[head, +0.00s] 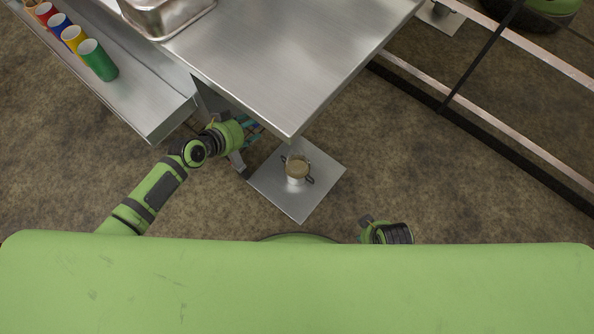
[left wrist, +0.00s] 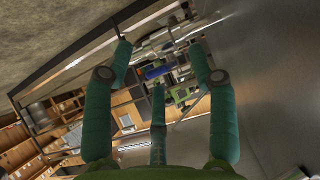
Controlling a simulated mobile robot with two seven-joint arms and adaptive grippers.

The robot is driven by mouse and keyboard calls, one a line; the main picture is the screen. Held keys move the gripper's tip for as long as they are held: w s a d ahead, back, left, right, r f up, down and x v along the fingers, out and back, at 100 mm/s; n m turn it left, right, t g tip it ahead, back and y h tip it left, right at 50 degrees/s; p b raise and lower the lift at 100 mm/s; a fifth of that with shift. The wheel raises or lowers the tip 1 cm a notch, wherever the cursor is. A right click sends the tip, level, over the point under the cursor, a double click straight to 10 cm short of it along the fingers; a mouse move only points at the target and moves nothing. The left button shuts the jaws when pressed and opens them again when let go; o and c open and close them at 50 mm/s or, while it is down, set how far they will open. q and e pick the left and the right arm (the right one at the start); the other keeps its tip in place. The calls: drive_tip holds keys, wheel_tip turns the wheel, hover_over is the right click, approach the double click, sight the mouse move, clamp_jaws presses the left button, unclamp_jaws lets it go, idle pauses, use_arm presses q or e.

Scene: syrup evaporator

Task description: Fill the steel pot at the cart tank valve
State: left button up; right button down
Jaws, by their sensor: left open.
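The steel pot (head: 297,172) is small, with dark handles on its sides. It stands upright on a square metal plate low under the near corner of the steel table. Its top looks brownish; I cannot tell whether that is liquid. A pale narrow part shows just above it at the table edge; I cannot make out a valve. My left gripper (head: 253,129) is left of the pot, apart from it, partly under the table edge. In the left wrist view its fingers (left wrist: 160,66) are spread, with nothing between them. Of my right arm, only a piece shows, right of the pot.
The steel tabletop (head: 290,60) overhangs the area, with a steel pan (head: 165,15) on it. A lower shelf (head: 150,110) at the left holds several coloured cups (head: 98,62). Metal rails (head: 480,115) run along the right. Brown floor between is clear.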

use_arm(q)
drive_tip(key=p+v, duration=0.4)
drive_tip(key=v, duration=0.5)
use_arm(e)
drive_tip(key=v, duration=0.2)
drive_tip(key=w+v, duration=0.1)
drive_tip(key=v, duration=0.1)
drive_tip(key=shift+s+r, duration=0.1)
drive_tip(key=shift+r, duration=0.2)
use_arm(q)
drive_tip(key=shift+s, duration=0.1)
